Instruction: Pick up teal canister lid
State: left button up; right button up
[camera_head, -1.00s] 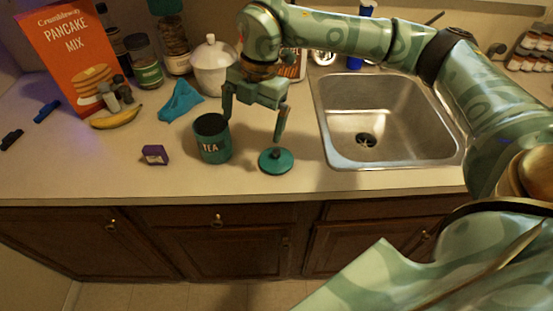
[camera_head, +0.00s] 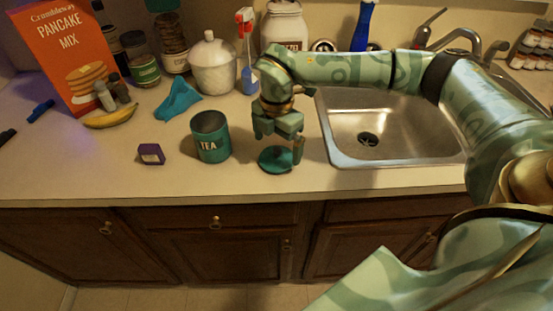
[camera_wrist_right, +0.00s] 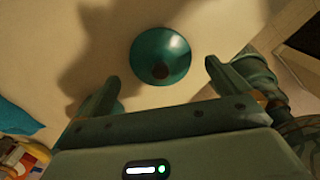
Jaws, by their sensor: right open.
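The teal canister lid (camera_head: 273,161) is a round disc with a dark knob, lying on the counter to the right of the open teal TEA canister (camera_head: 212,143). My right gripper (camera_head: 282,146) is open and low over the lid, fingers pointing down. In the wrist view the lid (camera_wrist_right: 160,50) lies ahead of the open fingers (camera_wrist_right: 160,76), roughly centred between them, its knob facing the camera. The fingers do not appear to touch it. In the head view the gripper hides part of the lid. My left gripper is not in view.
The metal sink (camera_head: 385,125) is right of the lid. A small purple box (camera_head: 151,154) and a blue cloth (camera_head: 178,98) lie to the left. A white lidded jar (camera_head: 213,68) stands behind. The counter's front edge is close, with bare counter around the lid.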

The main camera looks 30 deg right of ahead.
aim_at(277, 149)
notch_tip(277, 149, down, 3)
jog(key=shift+r, duration=0.1)
jog(key=c, duration=0.9)
jog(key=shift+r, duration=0.1)
